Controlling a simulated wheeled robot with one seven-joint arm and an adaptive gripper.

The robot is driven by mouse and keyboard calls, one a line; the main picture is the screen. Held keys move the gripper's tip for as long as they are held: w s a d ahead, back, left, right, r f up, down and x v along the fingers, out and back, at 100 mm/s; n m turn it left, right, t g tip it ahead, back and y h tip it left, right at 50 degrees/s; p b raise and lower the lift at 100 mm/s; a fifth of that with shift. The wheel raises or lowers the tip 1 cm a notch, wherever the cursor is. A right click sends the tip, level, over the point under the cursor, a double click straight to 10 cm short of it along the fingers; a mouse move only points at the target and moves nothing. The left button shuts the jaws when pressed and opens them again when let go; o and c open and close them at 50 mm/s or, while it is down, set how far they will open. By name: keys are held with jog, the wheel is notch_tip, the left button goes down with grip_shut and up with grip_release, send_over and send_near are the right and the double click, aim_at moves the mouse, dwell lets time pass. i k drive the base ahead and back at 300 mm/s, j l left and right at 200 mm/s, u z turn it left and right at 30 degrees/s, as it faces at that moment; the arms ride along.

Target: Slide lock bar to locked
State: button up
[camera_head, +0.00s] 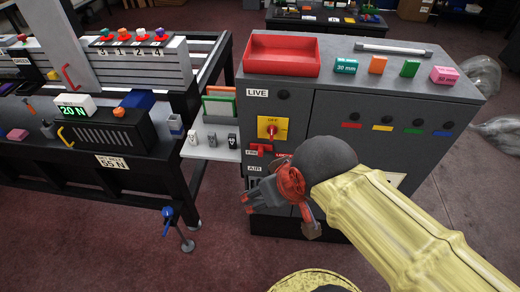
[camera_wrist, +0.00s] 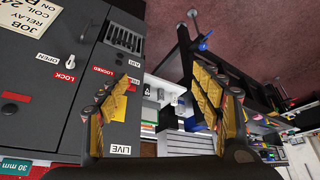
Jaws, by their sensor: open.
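The red lock bar (camera_head: 264,149) is on the front of the grey cabinet, below the yellow rotary switch plate (camera_head: 273,127). In the wrist view, the yellow plate (camera_wrist: 118,106) and the LOCKED label (camera_wrist: 103,71) show beside my left finger, which hides part of that area; the bar's exact position is unclear there. My gripper (camera_head: 278,203) is just below and in front of the bar, apart from it as far as I can tell. Its fingers (camera_wrist: 160,62) are wide open and empty in the wrist view.
The cabinet top holds a red tray (camera_head: 281,71) and several small coloured blocks. A white shelf (camera_head: 211,148) with small items juts out left of the cabinet. A black workbench (camera_head: 75,160) stands further left.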

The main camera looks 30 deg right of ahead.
aim_at(260, 147)
jog(key=i+l+z, duration=0.1)
jog(key=l, duration=0.3)
jog(key=i+l+z, duration=0.1)
jog(key=l, duration=0.25)
jog(key=i+l+z, duration=0.1)
jog(key=l, duration=0.25)
jog(key=i+l+z, duration=0.1)
jog(key=l, duration=0.25)
jog(key=i, duration=0.1)
